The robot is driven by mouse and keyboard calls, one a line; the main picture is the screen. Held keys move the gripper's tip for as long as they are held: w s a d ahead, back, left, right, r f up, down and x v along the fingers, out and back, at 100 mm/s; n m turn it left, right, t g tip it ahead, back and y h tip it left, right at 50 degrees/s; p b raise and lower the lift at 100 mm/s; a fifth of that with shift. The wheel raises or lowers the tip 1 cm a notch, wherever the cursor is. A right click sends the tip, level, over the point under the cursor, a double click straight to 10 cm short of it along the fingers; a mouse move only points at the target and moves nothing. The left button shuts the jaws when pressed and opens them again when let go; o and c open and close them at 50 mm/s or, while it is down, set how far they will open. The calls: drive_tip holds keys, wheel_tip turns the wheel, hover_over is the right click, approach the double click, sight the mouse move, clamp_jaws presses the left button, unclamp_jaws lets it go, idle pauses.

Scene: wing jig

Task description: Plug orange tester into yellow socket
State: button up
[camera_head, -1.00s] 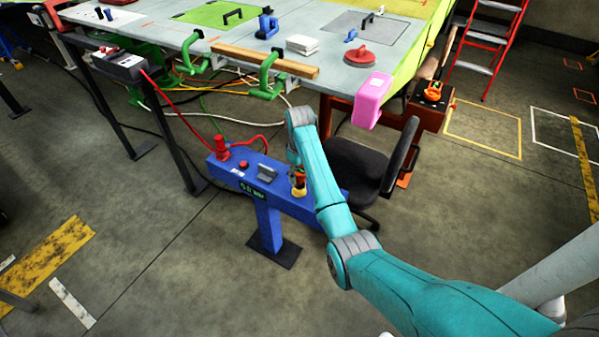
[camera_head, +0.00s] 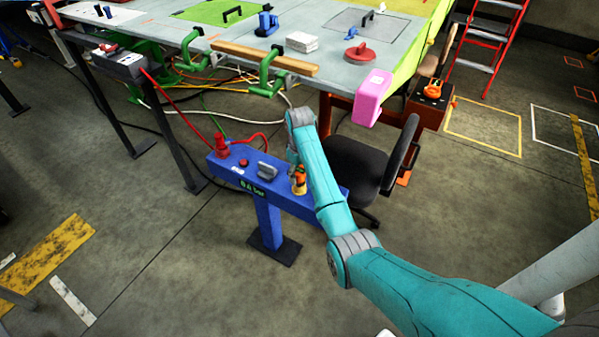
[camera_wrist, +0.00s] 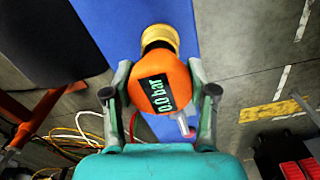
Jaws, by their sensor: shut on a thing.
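The orange tester (camera_wrist: 158,85), with a dark face reading 0.0 bar in green, is between the two fingers of my gripper (camera_wrist: 158,78) in the wrist view. The fingers are shut on it. The yellow socket (camera_wrist: 160,38) shows just beyond the tester, against the blue stand (camera_wrist: 158,12). The tester's near end overlaps it in line; I cannot tell how deep it is seated. In the head view the tester (camera_head: 299,173) stands above the yellow socket (camera_head: 299,190) at the right part of the blue stand (camera_head: 268,225). My gripper is mostly hidden there behind the wrist.
The stand carries a red plug with a hose (camera_head: 222,147), a red button (camera_head: 244,163) and a grey lever (camera_head: 267,171). A black chair (camera_head: 355,168) stands close to its right. The workbench (camera_head: 320,60) with green clamps and a pink block (camera_head: 373,98) is behind.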

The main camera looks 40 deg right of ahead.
drive_tip(key=shift+f, duration=0.55)
drive_tip(key=o, duration=1.2)
drive_tip(key=shift+r, duration=3.75)
